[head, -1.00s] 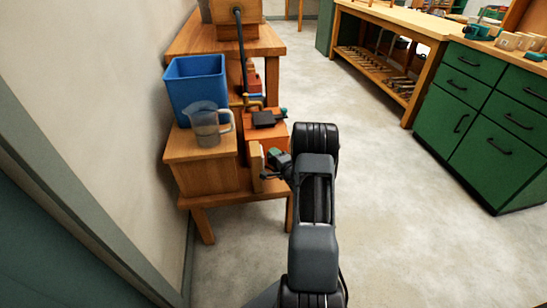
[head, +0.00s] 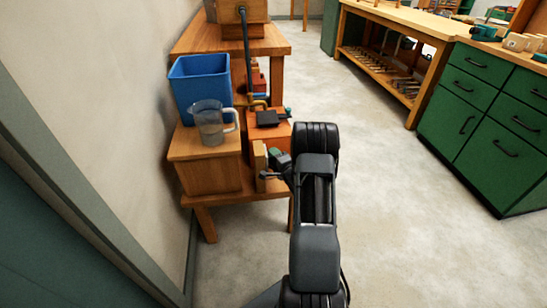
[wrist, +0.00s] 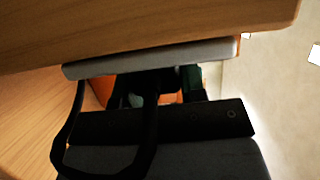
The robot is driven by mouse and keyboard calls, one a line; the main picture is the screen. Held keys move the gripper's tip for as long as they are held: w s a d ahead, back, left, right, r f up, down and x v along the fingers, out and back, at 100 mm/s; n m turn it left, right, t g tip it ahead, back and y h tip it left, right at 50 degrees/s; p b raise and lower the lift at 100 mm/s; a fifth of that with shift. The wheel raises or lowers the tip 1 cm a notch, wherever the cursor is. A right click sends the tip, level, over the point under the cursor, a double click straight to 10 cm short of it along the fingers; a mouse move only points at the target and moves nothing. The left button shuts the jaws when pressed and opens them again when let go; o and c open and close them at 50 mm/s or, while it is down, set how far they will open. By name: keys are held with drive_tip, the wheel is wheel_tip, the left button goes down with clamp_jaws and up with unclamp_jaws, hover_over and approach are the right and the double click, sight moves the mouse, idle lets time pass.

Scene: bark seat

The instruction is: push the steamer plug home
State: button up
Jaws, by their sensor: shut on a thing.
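My gripper (head: 274,168) is at the low wooden stand, at the right face of an upright wooden board (head: 259,162). In the wrist view, my gripper (wrist: 155,88) is shut on the dark steamer plug (wrist: 157,80), which is mostly hidden between the fingers. A black cord (wrist: 72,115) loops beside and below it. A long pale grey strip (wrist: 150,58) on wood lies right at the plug's front. I cannot tell whether the plug's face is flush with it; the contact is dark and hidden.
A clear jug (head: 209,125) stands on a wooden block (head: 206,168) beside a blue bin (head: 198,85). An orange box (head: 268,137) with a dark top is just behind my gripper. Green drawers (head: 490,125) stand right; the floor (head: 390,180) between is clear.

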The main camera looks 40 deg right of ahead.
drive_tip(key=o, duration=1)
drive_tip(key=shift+c, duration=0.2)
drive_tip(key=s+p, duration=0.2)
drive_tip(key=s, duration=1.1)
drive_tip(key=shift+s+a+p, duration=0.35)
drive_tip(key=shift+a+p, duration=0.05)
drive_tip(key=shift+a, duration=0.05)
drive_tip(key=w+a+r+n+g+h+p, duration=0.1)
drive_tip(key=w+a+r+n+g+p, duration=0.15)
drive_tip(key=r+p, duration=0.4)
drive_tip(key=w+a+r+n+g+p, duration=0.1)
drive_tip(key=a+r+n+g+p, duration=0.2)
drive_tip(key=r, duration=0.7)
drive_tip(key=w+a+r+n+g+h+p, duration=0.1)
drive_tip(key=w+a+r+n+g+p, duration=0.25)
drive_tip(key=r, duration=0.55)
drive_tip(key=s+a+r+n+g+y+p, duration=0.3)
drive_tip(key=s+a+r+n+g+p, duration=0.2)
drive_tip(key=s+a+r+n+p, duration=0.4)
drive_tip(key=s+a+r+p, duration=0.4)
drive_tip(key=s+a+r, duration=0.3)
drive_tip(key=s+r, duration=0.3)
drive_tip(key=shift+s+a+r+n+p, duration=0.2)
drive_tip(key=shift+a+r+n+p, duration=0.1)
drive_tip(key=shift+a+r, duration=0.15)
drive_tip(key=shift+s, duration=0.1)
drive_tip(key=shift+c, duration=0.4)
